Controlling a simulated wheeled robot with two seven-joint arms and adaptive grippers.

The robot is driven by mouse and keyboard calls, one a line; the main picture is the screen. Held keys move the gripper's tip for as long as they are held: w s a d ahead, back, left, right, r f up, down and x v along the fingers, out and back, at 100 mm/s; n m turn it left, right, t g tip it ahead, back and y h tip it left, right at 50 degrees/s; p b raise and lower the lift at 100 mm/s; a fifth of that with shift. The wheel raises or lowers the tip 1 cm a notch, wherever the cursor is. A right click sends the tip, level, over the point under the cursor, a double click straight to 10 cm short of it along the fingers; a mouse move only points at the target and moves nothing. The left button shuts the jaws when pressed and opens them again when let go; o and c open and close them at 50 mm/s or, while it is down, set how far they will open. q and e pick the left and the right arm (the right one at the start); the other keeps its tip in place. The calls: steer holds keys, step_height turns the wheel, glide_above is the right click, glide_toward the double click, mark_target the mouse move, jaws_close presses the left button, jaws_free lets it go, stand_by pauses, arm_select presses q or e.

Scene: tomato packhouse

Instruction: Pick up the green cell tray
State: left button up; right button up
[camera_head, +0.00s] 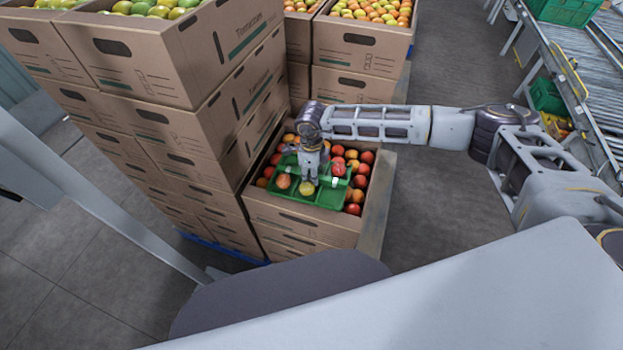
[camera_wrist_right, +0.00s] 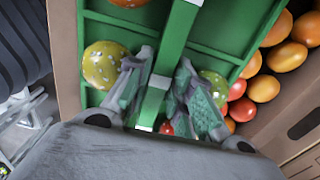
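The green cell tray (camera_head: 318,196) lies level over the tomatoes in an open cardboard carton, with a few tomatoes in its cells. In the right wrist view the tray's raised middle bar (camera_wrist_right: 177,38) runs between my fingers. My right gripper (camera_head: 307,180) points down over the tray's middle. Its fingers (camera_wrist_right: 162,85) are drawn in close on both sides of the bar and look shut on it. A yellow speckled tomato (camera_wrist_right: 104,65) and a greenish one (camera_wrist_right: 217,84) sit in cells beside the fingers. My left gripper is not in view.
The carton (camera_head: 300,227) under the tray holds red and orange tomatoes (camera_head: 355,195) around it. Tall carton stacks (camera_head: 200,125) rise close on the left, with more cartons (camera_head: 357,55) behind. A roller conveyor (camera_head: 575,75) with green crates stands at the right. Grey floor (camera_head: 440,200) lies clear between.

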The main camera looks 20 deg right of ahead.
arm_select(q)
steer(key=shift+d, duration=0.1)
arm_select(e)
jaws_close()
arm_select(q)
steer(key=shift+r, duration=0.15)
arm_select(e)
steer(key=shift+r, duration=0.1)
steer(key=shift+r+p, duration=0.25)
steer(key=shift+p, duration=0.2)
step_height(320, 180, up, 8)
steer(key=shift+w+r+b, duration=0.1)
steer(key=shift+r+b, duration=0.1)
steer(key=shift+b, duration=0.55)
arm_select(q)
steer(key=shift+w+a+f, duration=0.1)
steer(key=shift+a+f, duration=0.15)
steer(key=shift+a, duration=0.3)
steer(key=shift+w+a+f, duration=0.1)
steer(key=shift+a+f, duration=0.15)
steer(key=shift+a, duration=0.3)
arm_select(e)
steer(key=shift+r, duration=0.7)
